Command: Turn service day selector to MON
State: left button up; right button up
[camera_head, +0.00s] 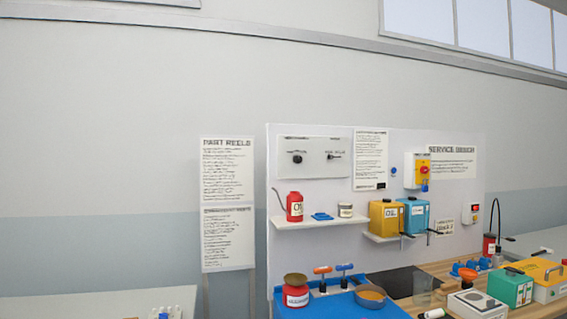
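A light grey panel (315,170) is fixed high on the white backboard of the service bench. It carries a round black knob (297,158) on its left and a small dark lever-like knob (334,156) on its right. Small labels sit above both, too small to read, so I cannot tell which knob is the service day selector or what day it points to. Neither of my grippers is in view.
Below the panel, a shelf (312,223) holds a red oil can (294,207) and small items. Yellow (384,217) and blue (414,214) boxes stand right. The bench below is crowded, with a blue tray (345,306). A pale table (60,306) is at lower left.

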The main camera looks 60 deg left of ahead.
aim_at(296, 158)
jog(key=u, duration=1.4)
